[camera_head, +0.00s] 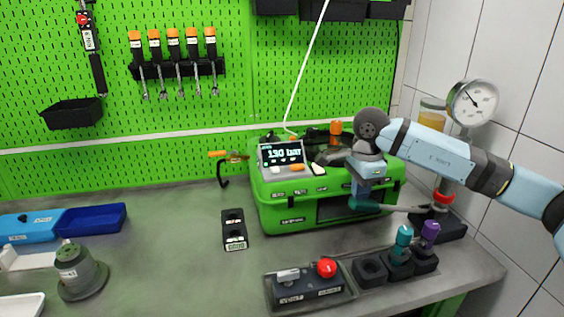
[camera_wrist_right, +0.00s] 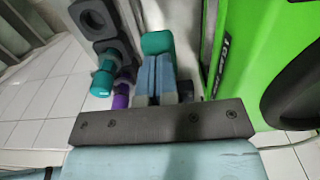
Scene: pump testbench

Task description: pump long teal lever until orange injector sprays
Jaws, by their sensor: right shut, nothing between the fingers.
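The long lever has a teal grip (camera_head: 365,204) and a grey bar running right toward the pump stand (camera_head: 440,222). The grip also shows in the right wrist view (camera_wrist_right: 157,43), just beyond my fingertips. My right gripper (camera_head: 360,190) points down over the grip, in front of the green case. Its fingers (camera_wrist_right: 156,72) are together with nothing between them; whether they touch the grip I cannot tell. An orange-ended brass fitting (camera_head: 225,155) is left of the case, and an orange cap (camera_head: 336,127) is behind it; which is the injector is unclear. I see no spray.
The green case (camera_head: 285,212) carries a display (camera_head: 282,153) reading about 130 bar. A gauge (camera_head: 473,102) stands at right. Teal (camera_head: 403,240) and purple (camera_head: 430,232) pieces stand in black holders in front, beside a box with a red button (camera_head: 327,267).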

